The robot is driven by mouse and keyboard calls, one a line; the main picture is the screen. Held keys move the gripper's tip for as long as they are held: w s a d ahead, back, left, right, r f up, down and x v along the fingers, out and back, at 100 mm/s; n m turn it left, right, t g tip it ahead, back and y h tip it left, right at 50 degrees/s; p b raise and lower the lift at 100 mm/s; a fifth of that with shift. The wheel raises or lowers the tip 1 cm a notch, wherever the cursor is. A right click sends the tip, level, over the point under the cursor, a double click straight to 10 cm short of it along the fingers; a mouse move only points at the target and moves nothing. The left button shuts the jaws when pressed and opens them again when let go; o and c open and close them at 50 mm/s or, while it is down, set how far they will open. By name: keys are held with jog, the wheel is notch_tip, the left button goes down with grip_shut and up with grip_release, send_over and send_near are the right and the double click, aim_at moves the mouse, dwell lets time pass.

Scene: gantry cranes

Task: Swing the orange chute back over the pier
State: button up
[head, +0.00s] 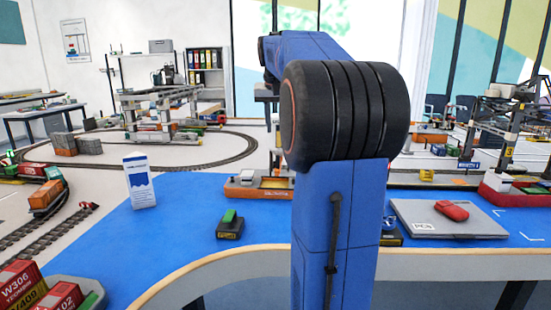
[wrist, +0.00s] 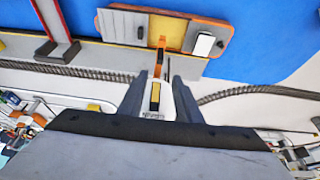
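The orange chute (wrist: 160,56) shows in the wrist view as a narrow bar. Its far end reaches the yellow hold of an orange-rimmed ship (wrist: 118,27). Its near end meets a white body with a yellow and black part (wrist: 155,98). My gripper (wrist: 158,84) has its two grey fingers apart, one on each side of the chute's near end, with gaps showing. I cannot tell how deep the chute sits between them. In the head view my arm hides the gripper and most of the loader; the ship (head: 245,188) shows left of the arm.
The grey pier strip (wrist: 100,55) with a rail track runs beside the blue surface. In the head view a white box (head: 139,181), a green-topped block (head: 230,224) and a grey case (head: 440,222) with a red item stand on blue. A gantry crane (head: 505,125) stands right.

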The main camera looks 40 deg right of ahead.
aim_at(278, 157)
jog(key=x, duration=1.5)
jog(key=shift+a, duration=0.15)
jog(key=shift+s, duration=0.1)
grip_shut()
